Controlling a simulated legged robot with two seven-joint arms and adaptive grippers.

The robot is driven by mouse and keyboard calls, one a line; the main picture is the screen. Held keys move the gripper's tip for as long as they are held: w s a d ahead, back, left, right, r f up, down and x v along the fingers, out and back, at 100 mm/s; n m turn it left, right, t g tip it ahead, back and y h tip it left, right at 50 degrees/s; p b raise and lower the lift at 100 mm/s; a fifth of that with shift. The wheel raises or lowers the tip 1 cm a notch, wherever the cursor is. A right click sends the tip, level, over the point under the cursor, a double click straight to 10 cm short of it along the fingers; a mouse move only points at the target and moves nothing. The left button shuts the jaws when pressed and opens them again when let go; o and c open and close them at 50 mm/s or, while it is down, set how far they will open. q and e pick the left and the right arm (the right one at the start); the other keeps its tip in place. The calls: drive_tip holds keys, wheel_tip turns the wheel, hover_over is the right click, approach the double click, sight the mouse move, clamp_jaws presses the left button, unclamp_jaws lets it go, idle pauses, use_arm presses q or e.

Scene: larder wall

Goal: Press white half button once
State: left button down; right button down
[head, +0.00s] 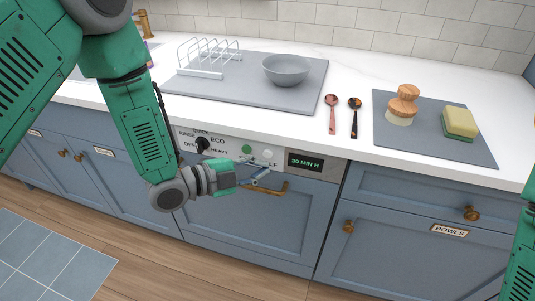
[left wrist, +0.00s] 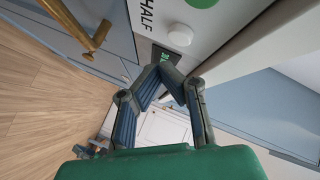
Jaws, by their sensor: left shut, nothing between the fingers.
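The white half button (head: 267,154) is a small round knob on the dishwasher's control panel, right of a green button (head: 246,149). Only "LF" of its label shows in the head view. In the left wrist view the white button (left wrist: 180,35) sits beside the word "HALF", past the fingertips and apart from them in the picture. My left gripper (head: 263,174) is shut and empty, in front of the panel just below the button. Its fingertips meet in the left wrist view (left wrist: 163,66). My right gripper is out of view.
A display (head: 305,163) reading "30 MIN H" is right of the button. A dark dial (head: 203,144) is to its left. A brass handle (head: 279,188) projects below the gripper. The white counter edge (head: 330,146) overhangs the panel.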

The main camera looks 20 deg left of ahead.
use_arm(q)
drive_tip(key=s, duration=0.3)
drive_tip(key=shift+s, duration=0.4)
idle(0.5)
drive_tip(key=s+a+f+n+g+y, duration=0.2)
drive_tip(key=s+a+f+n+y, duration=0.1)
drive_tip(key=s+f+n, duration=0.3)
drive_tip(key=s+a+f+n+g+y, duration=0.2)
drive_tip(key=s+a+f+n+y, duration=0.25)
drive_tip(key=f, duration=0.35)
drive_tip(key=s+a+f+n+g+y, duration=0.1)
drive_tip(key=s+a+f+n+g, duration=0.1)
drive_tip(key=s+n, duration=0.3)
drive_tip(key=s+a+f+n+g+y, duration=0.2)
drive_tip(key=s+a+n+g, duration=0.2)
drive_tip(key=s, duration=0.6)
drive_tip(key=shift+s+a+n, duration=0.15)
drive_tip(key=shift+s+n, duration=0.1)
drive_tip(key=shift+n, duration=0.1)
drive_tip(key=shift+w+f+y, duration=0.15)
drive_tip(key=shift+y, duration=0.1)
